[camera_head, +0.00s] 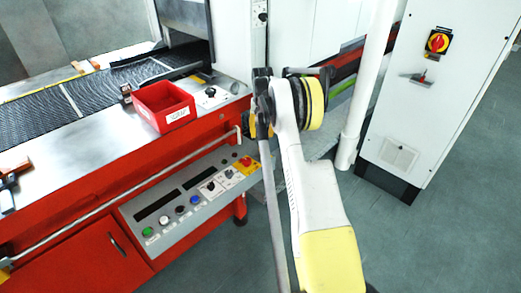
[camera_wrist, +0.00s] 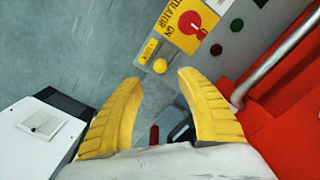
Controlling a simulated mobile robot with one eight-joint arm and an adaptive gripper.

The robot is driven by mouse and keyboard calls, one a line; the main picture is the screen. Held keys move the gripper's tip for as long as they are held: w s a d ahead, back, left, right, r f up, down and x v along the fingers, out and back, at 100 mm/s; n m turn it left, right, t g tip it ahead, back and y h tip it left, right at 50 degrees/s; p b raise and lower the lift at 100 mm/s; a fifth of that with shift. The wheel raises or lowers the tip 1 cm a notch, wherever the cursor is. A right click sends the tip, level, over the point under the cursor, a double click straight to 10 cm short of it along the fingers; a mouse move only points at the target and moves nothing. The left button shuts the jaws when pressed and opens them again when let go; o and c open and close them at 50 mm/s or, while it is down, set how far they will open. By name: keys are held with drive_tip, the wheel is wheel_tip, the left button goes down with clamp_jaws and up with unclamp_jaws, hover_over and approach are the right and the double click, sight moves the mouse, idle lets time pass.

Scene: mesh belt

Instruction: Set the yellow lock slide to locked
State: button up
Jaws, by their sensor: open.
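A round yellow knob (camera_wrist: 160,66), which looks like the lock slide, sits beside a small yellow label at the end of the grey control panel in the wrist view. Next to it is a yellow plate with a red rotary handle (camera_wrist: 192,25). My gripper (camera_wrist: 158,78) is open, with its two yellow fingers spread and nothing between them. The knob appears just beyond the fingertips, between them in the picture; no contact shows. Whether the slide is at locked cannot be told. In the head view my gripper (camera_head: 262,115) is near the panel's right end, and my arm hides part there.
The grey control panel (camera_head: 160,212) carries several buttons. A metal rail (camera_head: 130,195) runs along the red machine front above it. A red bin (camera_head: 163,105) stands on the machine top. A white cabinet (camera_head: 430,100) and a white post stand right; grey floor lies between.

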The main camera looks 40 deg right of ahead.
sight(262, 148)
wheel_tip(262, 148, down, 8)
drive_tip(key=b, duration=0.3)
drive_tip(key=shift+f, duration=0.15)
